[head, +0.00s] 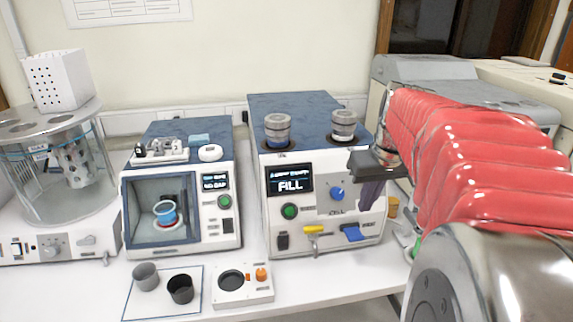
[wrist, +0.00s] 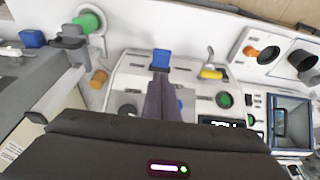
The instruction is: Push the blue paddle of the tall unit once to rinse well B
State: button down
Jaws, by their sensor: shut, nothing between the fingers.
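The tall unit (head: 325,180) is a white box with a dark blue top and a screen reading FILL. Its blue paddle (head: 353,232) sticks out low on the front at the right, and a yellow paddle (head: 313,229) sits to its left. My gripper (head: 369,205) is shut and empty, in front of the unit's right side, fingers pointing down above the blue paddle. In the wrist view the fingertips (wrist: 160,74) line up with the blue paddle (wrist: 161,60), just short of it in the picture; I cannot tell whether they touch.
Two grey-capped cups (head: 277,128) stand on top of the unit. A lower boxed unit (head: 180,200) stands left of it. A mat with two cups (head: 180,289) and a small white block (head: 243,285) lie in front. A grey machine (head: 470,95) stands behind my arm at right.

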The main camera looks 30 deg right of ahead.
aim_at(355, 234)
jog(key=x, duration=0.6)
jog(key=s+x, duration=0.1)
jog(key=x, duration=0.2)
jog(key=shift+a+f, duration=0.2)
jog(key=shift+f, duration=0.15)
